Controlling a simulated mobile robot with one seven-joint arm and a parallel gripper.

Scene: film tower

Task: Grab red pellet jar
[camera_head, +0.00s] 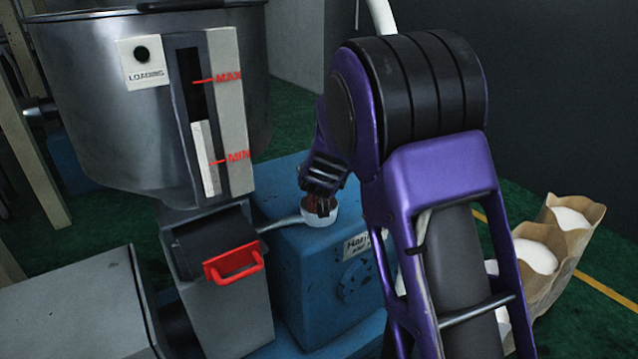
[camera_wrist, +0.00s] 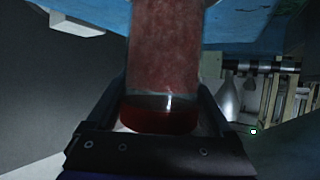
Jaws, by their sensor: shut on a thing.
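The red pellet jar (camera_wrist: 166,55) fills the middle of the wrist view. It is a clear cylinder with red contents, darker and glossy at the near end. My gripper (camera_wrist: 163,105) has one finger on each side of it and is shut on it. In the head view my gripper (camera_head: 321,203) points down over the blue machine block (camera_head: 300,262). A little red of the jar shows between its fingers, and most of the jar is hidden there. A pale round cup (camera_head: 337,216) surrounds the fingertips in the picture. I cannot tell whether the jar touches the block.
A steel hopper (camera_head: 95,110) with MAX and MIN marks stands at left. Below it is a dark box with a red handle (camera_head: 234,265). A pale arm-like piece (camera_head: 281,223) runs from there to the cup. Paper bags (camera_head: 553,250) with white contents stand at right on green floor.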

